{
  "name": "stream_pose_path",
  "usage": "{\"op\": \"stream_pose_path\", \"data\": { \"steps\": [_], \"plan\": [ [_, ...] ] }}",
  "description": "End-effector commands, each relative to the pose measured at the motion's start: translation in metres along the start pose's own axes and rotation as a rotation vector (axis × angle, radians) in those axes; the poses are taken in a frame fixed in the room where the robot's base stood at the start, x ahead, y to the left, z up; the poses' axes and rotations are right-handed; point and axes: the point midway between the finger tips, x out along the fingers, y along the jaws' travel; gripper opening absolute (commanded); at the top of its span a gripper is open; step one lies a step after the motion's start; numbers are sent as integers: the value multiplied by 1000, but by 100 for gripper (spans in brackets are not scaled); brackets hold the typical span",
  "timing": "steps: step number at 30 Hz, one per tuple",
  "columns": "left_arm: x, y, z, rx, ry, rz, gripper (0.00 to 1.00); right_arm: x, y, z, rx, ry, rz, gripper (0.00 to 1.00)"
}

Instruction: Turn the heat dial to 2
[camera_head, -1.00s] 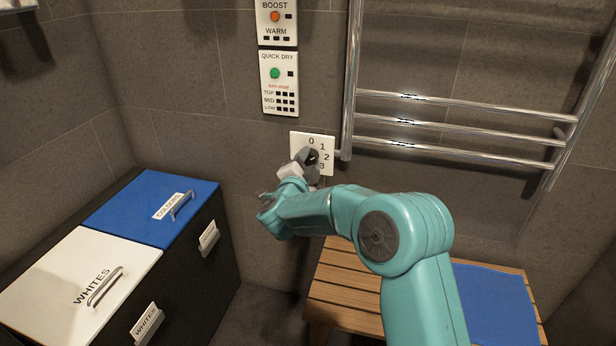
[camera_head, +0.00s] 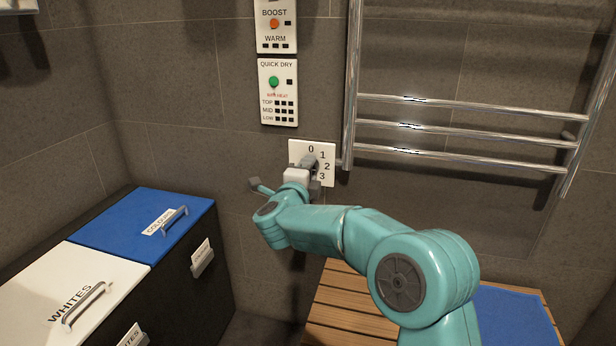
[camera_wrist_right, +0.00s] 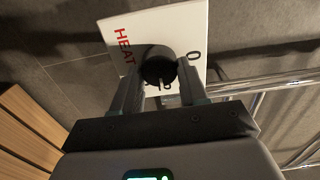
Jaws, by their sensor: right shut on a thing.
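The white heat dial plate (camera_head: 330,150) is on the tiled wall, with 0 at the top and 1, 2, 3 down its right side. My right gripper (camera_head: 308,168) is at the plate and covers most of the dial. In the right wrist view the round black dial (camera_wrist_right: 157,62) sits between the two fingers of my right gripper (camera_wrist_right: 160,90), which are shut on it. A small pale mark shows at the dial's lower edge there. The red HEAT lettering (camera_wrist_right: 124,46) is left of the dial. The number it points to is unclear. My left gripper is not in view.
A quick dry panel (camera_head: 279,100) and a boost panel (camera_head: 276,30) are above the plate. The chrome towel rail (camera_head: 460,133) stands close on the right. Blue (camera_head: 140,215) and white (camera_head: 75,275) laundry lids are lower left, and a wooden bench (camera_head: 335,305) is below.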

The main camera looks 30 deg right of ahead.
Motion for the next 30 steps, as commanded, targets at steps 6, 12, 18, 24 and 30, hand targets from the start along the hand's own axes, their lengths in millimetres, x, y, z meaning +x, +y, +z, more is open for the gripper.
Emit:
{"op": "stream_pose_path", "data": {
  "steps": [6,12,18,24,30],
  "plan": [
    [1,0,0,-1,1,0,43,0,2,0,6,2,5,12],
    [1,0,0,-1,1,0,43,0,2,0,5,3,5,12],
    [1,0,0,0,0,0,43,0,2,0,5,2,3,67],
    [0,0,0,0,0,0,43,-1,1,0,5,1,2,67],
    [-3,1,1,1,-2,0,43,-28,-1,1,5,-3,2,67]
  ]
}}
